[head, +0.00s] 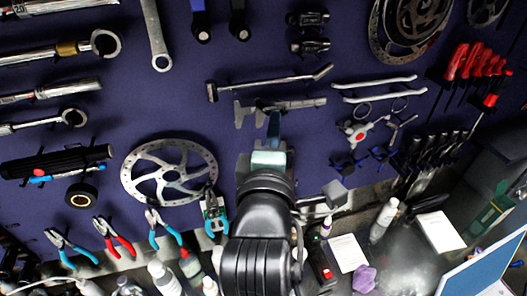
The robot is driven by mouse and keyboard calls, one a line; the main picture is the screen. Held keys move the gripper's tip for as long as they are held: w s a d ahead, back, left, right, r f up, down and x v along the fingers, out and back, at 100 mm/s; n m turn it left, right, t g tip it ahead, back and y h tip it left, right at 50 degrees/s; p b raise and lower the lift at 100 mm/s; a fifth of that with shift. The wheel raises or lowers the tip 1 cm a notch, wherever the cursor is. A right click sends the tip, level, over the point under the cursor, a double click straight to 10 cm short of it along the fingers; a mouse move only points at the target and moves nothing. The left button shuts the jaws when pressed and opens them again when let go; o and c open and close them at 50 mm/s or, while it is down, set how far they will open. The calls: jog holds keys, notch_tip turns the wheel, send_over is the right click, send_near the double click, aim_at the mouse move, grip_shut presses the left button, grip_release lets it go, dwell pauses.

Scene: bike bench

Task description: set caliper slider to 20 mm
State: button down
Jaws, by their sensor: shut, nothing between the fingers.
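The caliper (303,103) hangs on the dark blue pegboard near the middle of the head view, its jaws to the left and its beam running right. My gripper (274,116) is in front of it, with its fingertips at or just below the beam, right of the jaws. The fingers are shut and hold nothing. They hide part of the beam and slider, and I cannot tell if they touch the caliper. The slider's setting and the scale are too small to read.
A long metal tool (270,82) hangs just above the caliper, and two silver levers (375,88) are to its right. A brake rotor (169,172) is at lower left. Pliers (112,237) hang below. Bottles (384,218) and boxes stand on the bench.

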jog(key=s+a+p, duration=0.1)
jog(key=s+p, duration=0.4)
jog(key=s, duration=0.7)
jog(key=shift+s+p, duration=0.15)
jog(key=shift+p, duration=0.15)
